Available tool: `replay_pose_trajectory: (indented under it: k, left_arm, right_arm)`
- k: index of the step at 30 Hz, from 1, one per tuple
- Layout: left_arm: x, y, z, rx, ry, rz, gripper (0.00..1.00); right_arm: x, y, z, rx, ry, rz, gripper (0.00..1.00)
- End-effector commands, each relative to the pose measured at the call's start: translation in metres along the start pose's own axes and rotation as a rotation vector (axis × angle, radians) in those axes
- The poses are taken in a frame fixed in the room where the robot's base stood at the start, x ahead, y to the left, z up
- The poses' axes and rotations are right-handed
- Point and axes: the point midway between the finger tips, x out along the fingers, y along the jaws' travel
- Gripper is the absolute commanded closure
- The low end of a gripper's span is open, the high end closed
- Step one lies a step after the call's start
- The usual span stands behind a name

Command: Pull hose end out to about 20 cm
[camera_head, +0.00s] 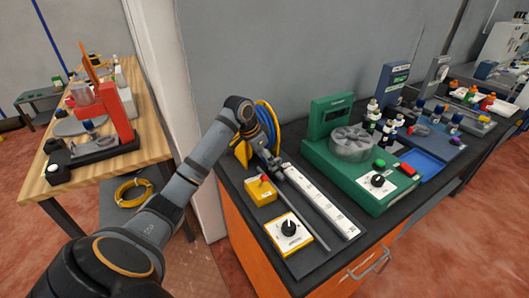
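A yellow reel (241,153) with blue hose (273,122) wound on it stands at the back left of the dark bench, against the grey wall. My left arm reaches across from the lower left, and its gripper (277,173) points down just in front of the reel. The arm's wrist covers part of the reel. The hose end cannot be made out at the gripper, and I cannot tell whether the fingers are open or shut. A white marked strip (321,203) runs from near the gripper towards the bench front. My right gripper is out of view.
A yellow box with a red-topped lever (260,191) and a yellow box with a black dial (286,236) sit left of the strip. A green machine (356,160) stands to the right, with small bottles (385,125) beyond. A wooden table (143,99) is at the left.

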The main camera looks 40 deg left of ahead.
Motion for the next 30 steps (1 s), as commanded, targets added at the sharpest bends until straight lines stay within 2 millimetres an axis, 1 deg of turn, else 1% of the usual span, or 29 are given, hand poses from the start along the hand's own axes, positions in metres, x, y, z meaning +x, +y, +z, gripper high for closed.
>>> replay_pose_trajectory:
  k: [1,3,6,9,12,15,22,23,30]
  left_arm:
    - [0.011,0.001,0.0,-0.003,-0.002,0.005,0.33]
    - [0.026,0.002,0.0,-0.002,-0.002,0.005,0.33]
    - [0.045,0.001,0.0,-0.002,-0.001,0.004,0.33]
    - [0.06,0.001,0.0,-0.001,-0.001,0.003,0.33]
    - [0.069,0.0,0.0,-0.001,0.0,0.001,0.33]
    - [0.074,0.0,0.0,0.0,-0.001,0.0,0.33]
    - [0.075,0.0,0.0,0.001,-0.001,0.0,0.33]
    - [0.075,0.0,0.0,0.001,-0.001,0.0,0.36]
    - [0.074,0.0,0.0,0.0,-0.001,0.0,0.68]
  right_arm:
    - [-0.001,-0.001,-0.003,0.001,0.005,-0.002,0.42]
    - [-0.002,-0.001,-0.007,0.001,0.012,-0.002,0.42]
    - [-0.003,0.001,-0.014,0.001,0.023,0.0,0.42]
    - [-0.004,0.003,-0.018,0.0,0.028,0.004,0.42]
    - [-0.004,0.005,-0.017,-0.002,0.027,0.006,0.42]
    - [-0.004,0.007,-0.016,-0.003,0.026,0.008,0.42]
    - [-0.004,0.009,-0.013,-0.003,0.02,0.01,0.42]
    - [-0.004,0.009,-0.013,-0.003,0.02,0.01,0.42]
    - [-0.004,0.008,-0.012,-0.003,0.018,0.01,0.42]
